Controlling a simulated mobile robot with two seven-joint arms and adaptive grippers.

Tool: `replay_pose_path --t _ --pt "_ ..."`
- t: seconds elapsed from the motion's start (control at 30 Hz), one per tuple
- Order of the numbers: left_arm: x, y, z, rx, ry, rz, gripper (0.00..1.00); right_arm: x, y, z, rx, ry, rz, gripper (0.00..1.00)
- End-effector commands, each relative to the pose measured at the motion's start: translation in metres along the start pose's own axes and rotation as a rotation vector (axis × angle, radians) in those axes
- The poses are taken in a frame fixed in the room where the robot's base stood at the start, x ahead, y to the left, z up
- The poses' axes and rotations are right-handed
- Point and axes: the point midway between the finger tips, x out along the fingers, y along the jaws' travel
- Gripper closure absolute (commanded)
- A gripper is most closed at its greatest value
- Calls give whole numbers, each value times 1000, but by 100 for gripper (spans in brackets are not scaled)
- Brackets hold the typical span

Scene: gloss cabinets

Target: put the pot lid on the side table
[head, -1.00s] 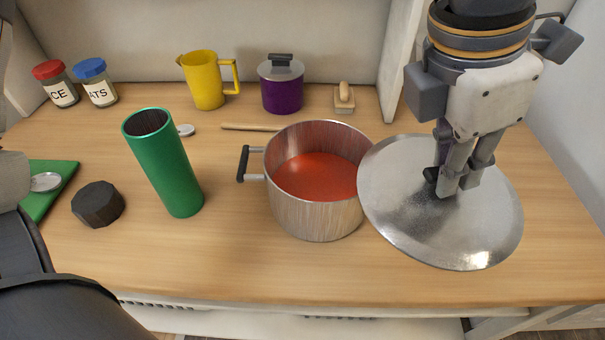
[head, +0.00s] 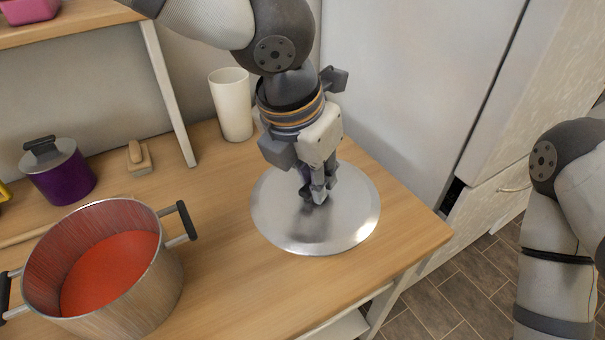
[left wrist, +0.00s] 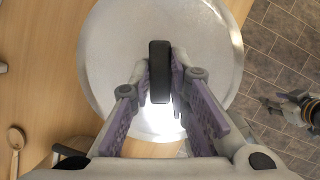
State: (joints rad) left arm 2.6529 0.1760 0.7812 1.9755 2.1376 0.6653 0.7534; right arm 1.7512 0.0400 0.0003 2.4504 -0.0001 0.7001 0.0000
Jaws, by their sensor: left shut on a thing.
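The pot lid (head: 340,225) is a round silver disc with a black handle, which shows in the left wrist view (left wrist: 160,72). My left gripper (head: 318,195) is shut on the handle from above. The lid is roughly level, over the wooden top (head: 225,290) to the right of the pot (head: 150,290). I cannot tell whether it touches the wood. The pot is open, with red contents. No separate side table is clearly identifiable. My right arm is at the right of the head view; part of it, probably near the gripper (left wrist: 304,110), shows in the left wrist view, fingers unclear.
A white cup (head: 232,105) stands behind the lid near the wall. A purple lidded pot (head: 62,180) and a small wooden block with a knob (head: 138,160) are at the back left. A shelf post (head: 168,90) rises between them and the cup. Tiled floor (head: 450,300) lies beyond the right edge.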

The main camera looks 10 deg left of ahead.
Motion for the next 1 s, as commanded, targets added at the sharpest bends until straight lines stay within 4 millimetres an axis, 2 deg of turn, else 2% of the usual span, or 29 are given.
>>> replay_pose_path --t 0.03,0.1,0.2,0.37,0.43,0.5,0.63,0.97,1.0 --pt "29 5 7 -7 27 -14 100 15 1 12 1 -51 2 60" --pt "48 10 21 -4 29 -13 100 22 1 18 1 -75 3 60" --pt "73 15 31 -3 26 -11 100 30 1 23 1 -98 4 60" --pt "91 20 42 -2 17 -8 100 34 2 26 0 -112 5 60" --pt "104 22 45 -1 18 -8 100 38 2 29 0 -124 6 60" --pt "116 22 42 2 19 -5 100 40 2 30 0 -128 6 60" --pt "128 22 38 1 13 -5 100 41 2 31 0 -131 6 60" --pt "130 22 37 0 11 -5 100 40 2 30 0 -128 6 60" --pt "131 22 36 0 12 -5 81 40 2 30 0 -128 6 60"
